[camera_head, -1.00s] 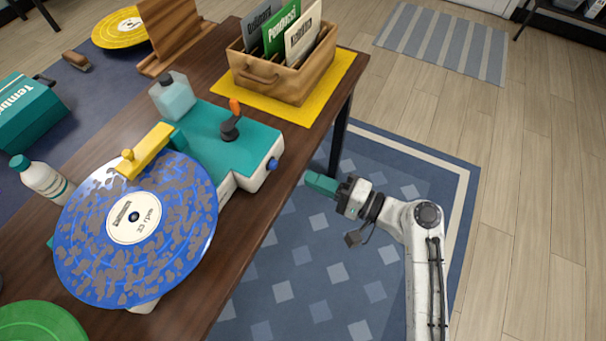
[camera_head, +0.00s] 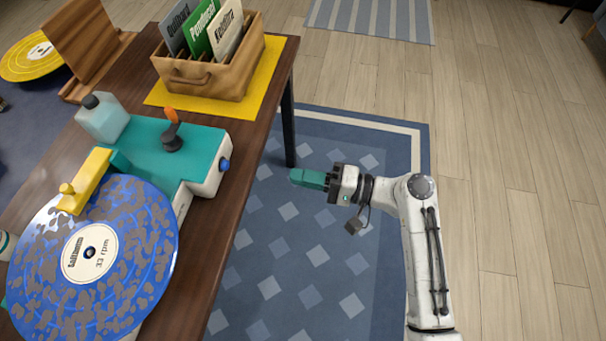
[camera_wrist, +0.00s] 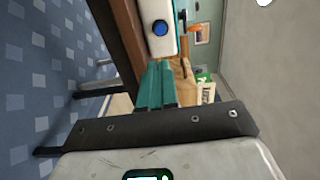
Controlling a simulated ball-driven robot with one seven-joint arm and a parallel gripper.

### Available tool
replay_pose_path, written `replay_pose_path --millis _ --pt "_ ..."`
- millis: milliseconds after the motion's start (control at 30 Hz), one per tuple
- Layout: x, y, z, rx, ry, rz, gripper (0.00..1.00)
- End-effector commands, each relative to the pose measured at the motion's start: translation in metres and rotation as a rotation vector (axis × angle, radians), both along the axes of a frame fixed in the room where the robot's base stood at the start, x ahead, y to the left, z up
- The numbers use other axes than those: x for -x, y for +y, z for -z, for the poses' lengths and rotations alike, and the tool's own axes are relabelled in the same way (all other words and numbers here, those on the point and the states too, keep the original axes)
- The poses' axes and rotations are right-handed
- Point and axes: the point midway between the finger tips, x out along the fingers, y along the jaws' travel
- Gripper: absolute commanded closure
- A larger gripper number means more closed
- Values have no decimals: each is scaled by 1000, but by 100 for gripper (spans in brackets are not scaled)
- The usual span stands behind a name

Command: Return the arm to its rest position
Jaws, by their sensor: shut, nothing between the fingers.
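My gripper (camera_head: 295,177) is at the end of my white arm, out over the blue rug to the right of the table. Its teal fingers are shut together with nothing between them. In the head view it points left toward the table edge, apart from it. In the wrist view the closed fingers (camera_wrist: 156,86) show in the middle, with the table edge and the machine's blue knob (camera_wrist: 160,28) beyond them.
The wooden table (camera_head: 215,237) bears a teal and white machine (camera_head: 152,140) with a blotched blue record (camera_head: 140,235), and a wooden crate (camera_head: 207,82) of sleeves on a yellow mat (camera_head: 270,65). A dark table leg (camera_head: 288,130) stands near my gripper. Floor at right is clear.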

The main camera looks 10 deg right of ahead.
Motion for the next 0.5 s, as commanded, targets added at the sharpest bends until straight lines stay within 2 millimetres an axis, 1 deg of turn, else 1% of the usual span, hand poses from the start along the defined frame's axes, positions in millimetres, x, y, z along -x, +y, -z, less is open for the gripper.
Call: replay_pose_path --millis 400,500 --pt "0 0 0 0 0 0 100" --pt "6 -2 5 43 -2 -4 100"
